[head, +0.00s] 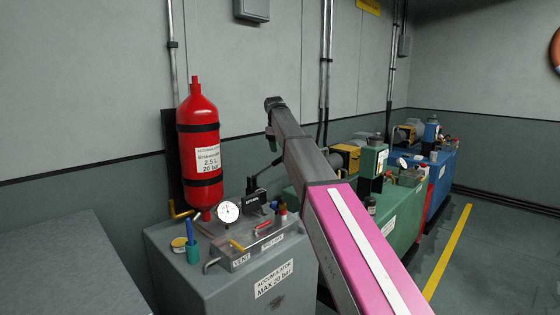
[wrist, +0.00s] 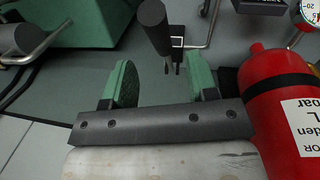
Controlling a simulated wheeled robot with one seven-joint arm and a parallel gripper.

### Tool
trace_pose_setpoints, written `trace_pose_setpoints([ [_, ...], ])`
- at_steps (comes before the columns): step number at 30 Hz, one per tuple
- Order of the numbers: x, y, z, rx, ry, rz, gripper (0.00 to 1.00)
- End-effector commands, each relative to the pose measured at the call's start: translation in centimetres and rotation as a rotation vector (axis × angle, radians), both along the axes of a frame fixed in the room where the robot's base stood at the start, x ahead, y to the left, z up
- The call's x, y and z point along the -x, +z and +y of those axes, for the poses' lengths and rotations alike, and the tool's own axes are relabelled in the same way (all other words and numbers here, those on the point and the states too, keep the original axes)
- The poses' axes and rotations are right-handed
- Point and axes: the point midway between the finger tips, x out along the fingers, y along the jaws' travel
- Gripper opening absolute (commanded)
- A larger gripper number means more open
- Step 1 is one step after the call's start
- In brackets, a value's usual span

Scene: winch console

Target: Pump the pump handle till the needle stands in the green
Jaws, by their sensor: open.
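The pump handle (head: 275,163) is a dark lever rising from the black pump block (head: 256,193) on the grey accumulator console. In the wrist view a dark round bar, which looks like the handle's grip (wrist: 153,24), shows between and beyond the fingers. My gripper (wrist: 160,72) is open with green-padded fingers and holds nothing. In the head view my gripper (head: 270,138) hangs above the handle, beside the red cylinder; its fingers are hard to make out.
The red accumulator cylinder (head: 199,150) stands close to the gripper and also fills the right of the wrist view (wrist: 285,110). Green (head: 405,210) and blue (head: 440,165) units stand right.

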Motion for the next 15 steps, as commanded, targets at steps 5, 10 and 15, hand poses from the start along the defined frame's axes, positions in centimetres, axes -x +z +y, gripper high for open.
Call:
trace_pose_setpoints([
  [5,-0.3,-3.3,-0.4,0.000,-0.001,0.001,0.53],
  [10,-0.7,-5.5,-0.6,-0.001,-0.001,0.001,0.53],
  [15,-0.8,-6.6,-0.7,0.000,0.000,0.001,0.53],
])
